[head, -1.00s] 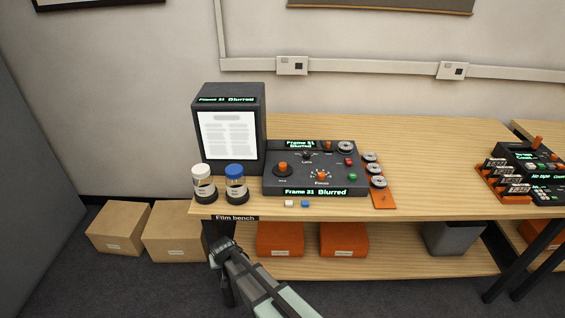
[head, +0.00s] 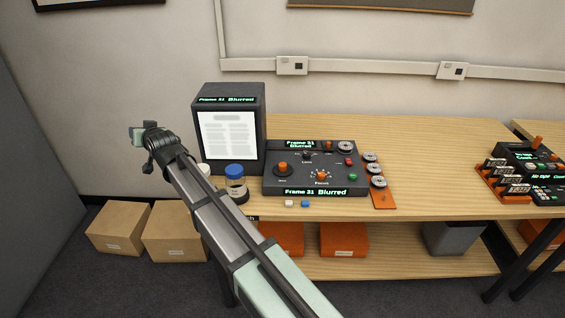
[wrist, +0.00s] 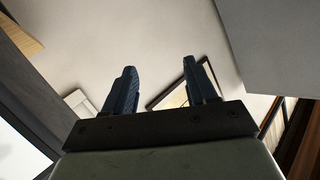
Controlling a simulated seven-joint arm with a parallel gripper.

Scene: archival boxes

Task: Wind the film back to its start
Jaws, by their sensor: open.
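The film reader's dark control panel (head: 312,172) sits on the wooden bench, with displays reading "Frame 31 Blurred". It has an orange-topped knob (head: 282,168) at its left, an orange focus knob (head: 321,175), and small red and green buttons at its right. The reader's screen (head: 228,136) shows a grey page of text. My gripper (wrist: 160,78) is open and empty in the wrist view, facing wall and a frame. In the head view my arm's end is raised left of the screen, clear of the panel.
Film reels (head: 377,170) lie on an orange tray at the panel's right. Cardboard boxes (head: 118,228) are on the floor. Bench space right of the reels is clear.

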